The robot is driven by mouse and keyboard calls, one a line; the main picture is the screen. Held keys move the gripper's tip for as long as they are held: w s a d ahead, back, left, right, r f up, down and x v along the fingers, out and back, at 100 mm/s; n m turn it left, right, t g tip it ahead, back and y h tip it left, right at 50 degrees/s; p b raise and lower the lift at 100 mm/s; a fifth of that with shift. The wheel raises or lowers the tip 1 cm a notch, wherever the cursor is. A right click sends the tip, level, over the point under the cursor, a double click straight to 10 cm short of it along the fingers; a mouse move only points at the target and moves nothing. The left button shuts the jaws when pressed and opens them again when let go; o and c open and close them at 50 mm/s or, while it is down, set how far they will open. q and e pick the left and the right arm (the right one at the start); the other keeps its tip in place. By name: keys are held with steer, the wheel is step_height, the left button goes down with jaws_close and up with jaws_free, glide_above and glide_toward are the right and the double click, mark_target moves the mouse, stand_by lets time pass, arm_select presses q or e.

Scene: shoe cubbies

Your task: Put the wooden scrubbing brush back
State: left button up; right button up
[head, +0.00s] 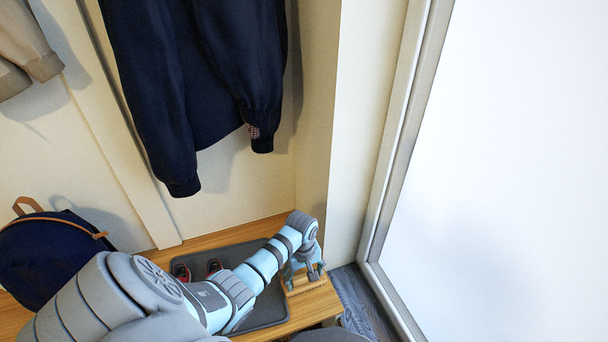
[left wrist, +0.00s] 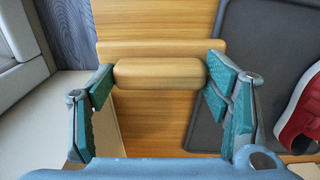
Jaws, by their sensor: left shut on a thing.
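The wooden scrubbing brush (left wrist: 158,74) shows in the left wrist view as a rounded, light wooden block lying crosswise. My left gripper (left wrist: 158,82) is shut on its two ends, one teal-padded finger on each side. In the head view my left gripper (head: 304,273) is at the right end of the wooden bench (head: 318,306), pointing down. The brush is too small and covered there to make out clearly. Whether it touches the wood beneath it I cannot tell. My right gripper is not in view.
A dark grey tray (head: 268,309) with red shoes (head: 182,272) lies on the bench beside my left arm. A navy backpack (head: 42,250) stands at the left. A dark jacket (head: 205,75) hangs above. A wall corner and a pale framed panel (head: 500,170) bound the right side.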

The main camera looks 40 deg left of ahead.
arm_select(q)
steer(key=shift+r, duration=0.15)
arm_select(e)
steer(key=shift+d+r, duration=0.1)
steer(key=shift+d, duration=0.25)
arm_select(q)
steer(key=shift+f, duration=0.25)
steer(key=shift+f, duration=0.3)
steer(key=o, duration=1.3)
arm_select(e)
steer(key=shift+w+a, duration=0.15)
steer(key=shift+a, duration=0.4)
arm_select(q)
steer(key=shift+o, duration=0.2)
